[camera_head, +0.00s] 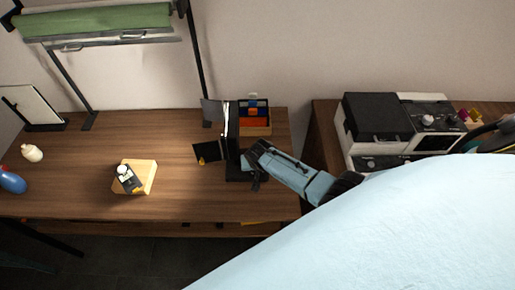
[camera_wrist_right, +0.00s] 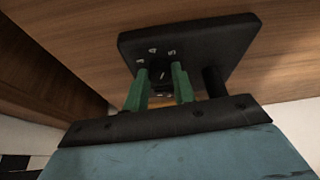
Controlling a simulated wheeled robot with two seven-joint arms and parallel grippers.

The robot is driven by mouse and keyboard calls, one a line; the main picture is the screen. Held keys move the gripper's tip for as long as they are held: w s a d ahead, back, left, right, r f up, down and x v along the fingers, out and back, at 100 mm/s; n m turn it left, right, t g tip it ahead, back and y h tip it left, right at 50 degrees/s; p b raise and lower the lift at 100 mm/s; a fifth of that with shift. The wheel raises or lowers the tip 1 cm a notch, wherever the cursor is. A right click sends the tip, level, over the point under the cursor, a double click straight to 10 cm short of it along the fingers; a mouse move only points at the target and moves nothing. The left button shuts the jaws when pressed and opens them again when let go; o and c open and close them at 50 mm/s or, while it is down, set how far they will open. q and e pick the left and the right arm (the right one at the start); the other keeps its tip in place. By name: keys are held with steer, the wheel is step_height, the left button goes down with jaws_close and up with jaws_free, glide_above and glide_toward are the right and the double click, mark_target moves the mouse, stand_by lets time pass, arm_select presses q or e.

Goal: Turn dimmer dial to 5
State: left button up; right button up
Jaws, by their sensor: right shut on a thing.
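The dimmer is a black plate (camera_wrist_right: 205,42) with small white markings in the right wrist view, which are too small to read surely. Its dark dial (camera_wrist_right: 162,75) with a white pointer line sits between the two green fingers of my right gripper (camera_wrist_right: 160,82). The fingers are shut on the dial, one on each side, and hide part of it. In the head view my right gripper (camera_head: 254,163) reaches in from the right to the black upright item at the table's right end; the dial is hidden there. My left gripper is not in view.
A black post (camera_wrist_right: 213,80) stands beside the fingers. Behind is an organizer (camera_head: 255,127) with coloured compartments. A wooden block (camera_head: 148,170) with a small device on it, a white bottle (camera_head: 32,153) and a blue bottle (camera_head: 12,180) stand leftward. The table's centre is mostly clear.

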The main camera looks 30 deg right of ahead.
steer(key=o, duration=1)
steer(key=shift+r, duration=0.1)
steer(key=p+v, duration=0.4)
steer(key=v, duration=0.9)
steer(key=shift+r, duration=0.2)
